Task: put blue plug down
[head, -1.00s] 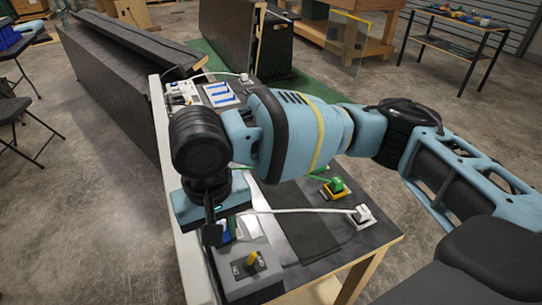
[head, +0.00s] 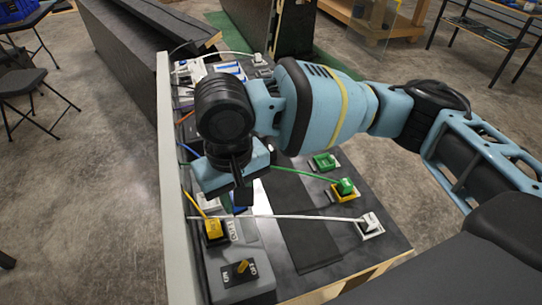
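The blue plug cannot be made out for certain. A small blue patch (head: 238,210) shows just below my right gripper (head: 240,200), and a blue cable (head: 188,151) runs in at the console's left side. My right arm comes in from the right and its gripper points down over the console's left part. A dark finger shows, but the gap between the fingers is hidden, so I cannot tell if it holds anything. My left gripper is out of view.
A yellow plug (head: 213,229) sits just below left of the gripper. A green plug (head: 345,187) is on a yellow socket, with a green socket (head: 325,162) behind it. A white plug (head: 369,223) is at the right; its cable crosses the console. An on/off switch (head: 242,267) is in front.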

